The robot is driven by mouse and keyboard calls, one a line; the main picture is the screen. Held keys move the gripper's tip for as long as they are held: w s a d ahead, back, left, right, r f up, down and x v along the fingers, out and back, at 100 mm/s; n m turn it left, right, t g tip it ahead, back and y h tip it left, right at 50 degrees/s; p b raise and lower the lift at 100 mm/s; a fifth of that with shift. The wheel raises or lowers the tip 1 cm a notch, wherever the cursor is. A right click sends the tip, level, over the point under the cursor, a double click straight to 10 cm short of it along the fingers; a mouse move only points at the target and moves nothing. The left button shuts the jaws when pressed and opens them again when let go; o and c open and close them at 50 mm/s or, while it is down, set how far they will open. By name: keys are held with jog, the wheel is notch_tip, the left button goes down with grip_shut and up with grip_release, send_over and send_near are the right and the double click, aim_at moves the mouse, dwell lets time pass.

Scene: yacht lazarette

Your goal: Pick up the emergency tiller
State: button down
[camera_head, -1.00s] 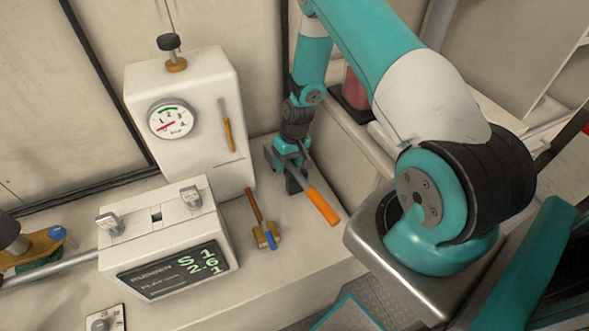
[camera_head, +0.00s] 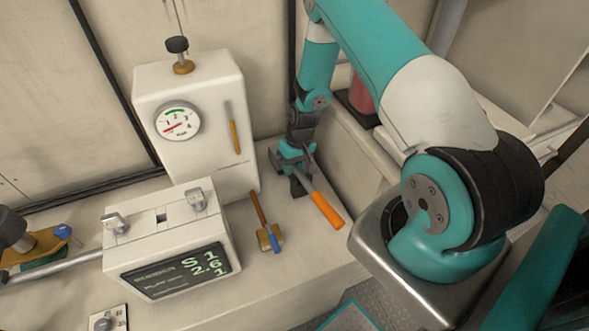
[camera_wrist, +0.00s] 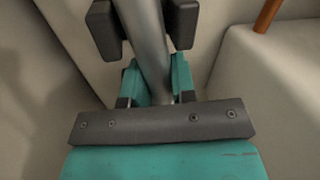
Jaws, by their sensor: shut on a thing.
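The emergency tiller, which I take to be the grey metal bar with an orange grip (camera_head: 327,210), is at the counter's right end in the head view. My gripper (camera_head: 299,178) is shut on its grey shaft. In the wrist view the shaft (camera_wrist: 146,38) runs between the two dark finger pads of my gripper (camera_wrist: 144,26). The orange grip slants down and right, toward the counter's front edge. The shaft's far end is hidden by my gripper and wrist. I cannot tell whether the tiller touches the counter.
A white gauge housing (camera_head: 210,88) stands left of my gripper. A brown lever with a brass base and blue tip (camera_head: 268,236) lies nearer. A white display box (camera_head: 165,225) stands front left. A wall rises close behind, and a raised ledge (camera_head: 365,150) is at right.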

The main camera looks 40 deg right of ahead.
notch_tip(320, 180, up, 19)
jog(key=b, duration=0.3)
jog(key=shift+m, duration=0.8)
jog(key=f+b, duration=0.1)
jog(key=f, duration=0.3)
jog(key=w+f+b, duration=0.1)
jog(key=f+b, duration=0.1)
jog(key=f, duration=0.2)
jog(key=d+f+b, duration=0.1)
jog(key=f+b, duration=0.1)
jog(key=f, duration=0.2)
jog(key=shift+w+f, duration=0.1)
jog(key=shift+w, duration=0.1)
jog(key=shift+f+b, duration=0.75)
jog(key=shift+f, duration=0.25)
jog(key=shift+f+b, duration=1.4)
jog(key=shift+f, duration=0.95)
jog(key=c, duration=0.8)
grip_release()
jog(key=shift+c, duration=0.2)
jog(key=d+r, duration=0.3)
jog(key=r, duration=1.4)
jog(key=shift+s+d, duration=0.15)
jog(key=shift+s, duration=0.3)
